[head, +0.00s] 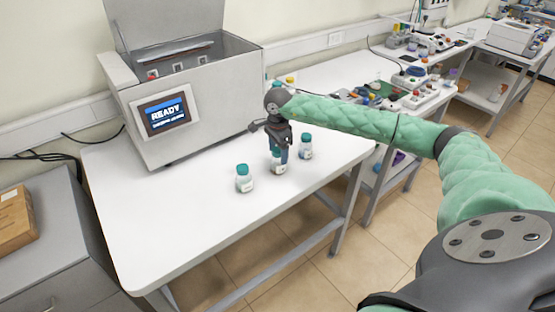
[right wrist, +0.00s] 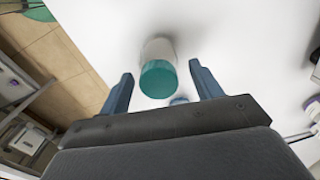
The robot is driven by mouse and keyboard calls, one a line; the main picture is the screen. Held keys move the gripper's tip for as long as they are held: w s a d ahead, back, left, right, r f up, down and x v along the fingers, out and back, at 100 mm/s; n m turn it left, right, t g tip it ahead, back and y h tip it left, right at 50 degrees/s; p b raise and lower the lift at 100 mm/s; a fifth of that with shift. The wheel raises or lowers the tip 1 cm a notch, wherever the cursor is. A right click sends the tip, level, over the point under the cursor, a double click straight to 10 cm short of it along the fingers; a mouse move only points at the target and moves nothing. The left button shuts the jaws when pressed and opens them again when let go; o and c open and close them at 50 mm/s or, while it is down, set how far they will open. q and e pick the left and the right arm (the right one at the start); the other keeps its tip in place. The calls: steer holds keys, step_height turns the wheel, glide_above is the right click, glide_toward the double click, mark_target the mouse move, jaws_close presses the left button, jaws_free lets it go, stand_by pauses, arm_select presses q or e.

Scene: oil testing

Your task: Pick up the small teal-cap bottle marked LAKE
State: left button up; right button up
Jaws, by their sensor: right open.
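Three small white bottles with teal caps stand near the table's front edge in the head view: a front left bottle (head: 244,179), a middle bottle (head: 278,166) and a right bottle (head: 306,147). The word LAKE cannot be read on any of them. My right gripper (head: 279,152) points down at the middle bottle and partly hides it. In the right wrist view a teal-cap bottle (right wrist: 159,72) stands between the open blue fingers of my right gripper (right wrist: 162,76), with gaps on both sides. My left gripper is out of view.
A grey machine (head: 185,90) with an open lid and a READY screen stands at the back left of the white table (head: 150,220). More capped bottles (head: 290,80) stand behind my right wrist. The table's front left is clear.

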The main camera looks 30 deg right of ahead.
steer(key=shift+f, duration=0.15)
steer(key=c, duration=1.2)
